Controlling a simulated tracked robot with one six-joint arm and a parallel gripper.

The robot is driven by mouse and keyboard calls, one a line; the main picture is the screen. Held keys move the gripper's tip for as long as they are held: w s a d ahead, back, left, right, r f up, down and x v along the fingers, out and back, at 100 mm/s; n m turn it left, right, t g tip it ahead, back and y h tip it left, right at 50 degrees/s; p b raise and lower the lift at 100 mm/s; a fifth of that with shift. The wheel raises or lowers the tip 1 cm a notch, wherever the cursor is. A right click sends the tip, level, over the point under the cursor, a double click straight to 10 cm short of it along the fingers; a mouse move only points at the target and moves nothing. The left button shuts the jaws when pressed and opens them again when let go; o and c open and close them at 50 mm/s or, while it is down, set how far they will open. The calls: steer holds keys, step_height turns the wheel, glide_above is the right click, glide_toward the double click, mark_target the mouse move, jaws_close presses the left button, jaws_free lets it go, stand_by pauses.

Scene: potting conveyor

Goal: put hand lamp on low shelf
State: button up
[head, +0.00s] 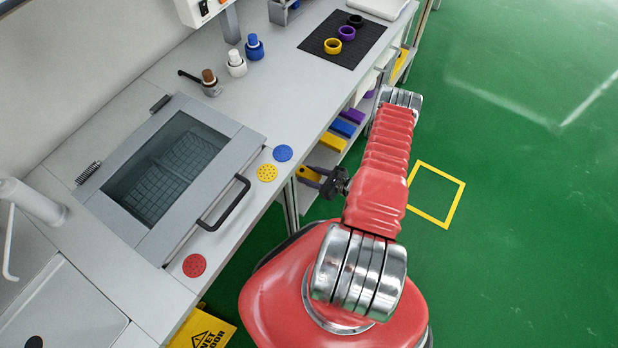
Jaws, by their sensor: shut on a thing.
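My gripper (322,180) is at the bench's front side, below the worktop's edge and pointing left toward the low shelf. Its dark fingers are shut on a yellow thing (307,175), which looks to be the hand lamp. Only a small part of it shows, so its shape and tilt cannot be told. The low shelf (326,158) runs under the worktop. I cannot tell whether the lamp touches the shelf.
Yellow, blue (342,127) and purple bars lie on the shelf behind my gripper. A bench leg (291,205) stands close by. Above are a lidded box (232,150) and coloured discs. A yellow wet-floor sign (210,330) is lower left.

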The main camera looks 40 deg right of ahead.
steer(key=shift+f, duration=1.15)
steer(key=o, duration=1.1)
steer(key=shift+f, duration=0.1)
steer(key=shift+v, duration=0.75)
steer(key=v, duration=1)
steer(key=shift+s, duration=0.25)
steer(key=shift+s+d, duration=0.1)
